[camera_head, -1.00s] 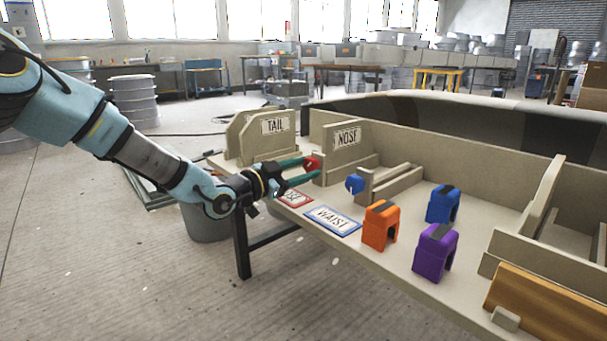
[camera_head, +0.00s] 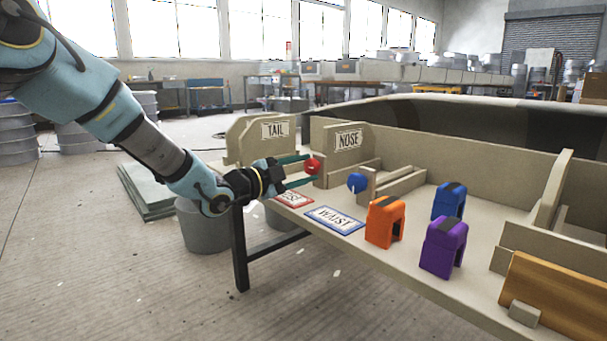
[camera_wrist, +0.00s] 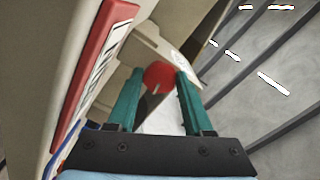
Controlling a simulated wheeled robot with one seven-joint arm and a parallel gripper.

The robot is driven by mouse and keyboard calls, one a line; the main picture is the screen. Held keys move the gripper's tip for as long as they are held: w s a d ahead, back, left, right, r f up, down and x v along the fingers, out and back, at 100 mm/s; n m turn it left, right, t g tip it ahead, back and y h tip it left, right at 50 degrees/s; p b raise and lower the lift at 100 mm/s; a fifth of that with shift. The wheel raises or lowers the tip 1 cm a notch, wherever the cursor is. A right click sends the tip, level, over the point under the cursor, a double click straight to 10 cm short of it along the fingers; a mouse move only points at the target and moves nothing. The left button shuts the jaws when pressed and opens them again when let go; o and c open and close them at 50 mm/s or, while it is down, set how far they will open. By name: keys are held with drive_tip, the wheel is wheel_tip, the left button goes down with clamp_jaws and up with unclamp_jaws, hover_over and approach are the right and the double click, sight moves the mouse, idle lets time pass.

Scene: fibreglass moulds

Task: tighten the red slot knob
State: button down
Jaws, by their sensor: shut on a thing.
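The red slot knob (camera_head: 312,166) is at the open end of the slot beside the NOSE board (camera_head: 348,141). My gripper (camera_head: 309,168) reaches it from the left, with its two green fingers on either side of it. In the wrist view the red knob (camera_wrist: 160,75) sits between the fingertips (camera_wrist: 158,84), and the gripper is shut on it. A pale mark shows on the knob in the head view. The fingertips hide part of the knob's sides.
A blue knob (camera_head: 357,182) sits at a slot to the right. Orange (camera_head: 385,221), purple (camera_head: 443,246) and blue (camera_head: 449,201) blocks stand on the bench. The WAIST label (camera_head: 334,219) lies near the front edge. A grey bucket (camera_head: 203,226) stands below my arm.

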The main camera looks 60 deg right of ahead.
drive_tip(key=shift+w+f, duration=0.1)
idle(0.3)
drive_tip(key=shift+c, duration=1.5)
unclamp_jaws()
drive_tip(key=p+v, duration=0.3)
drive_tip(key=v, duration=0.7)
drive_tip(key=shift+a+p, duration=0.3)
drive_tip(key=shift+a, duration=0.1)
drive_tip(key=shift+w, duration=0.15)
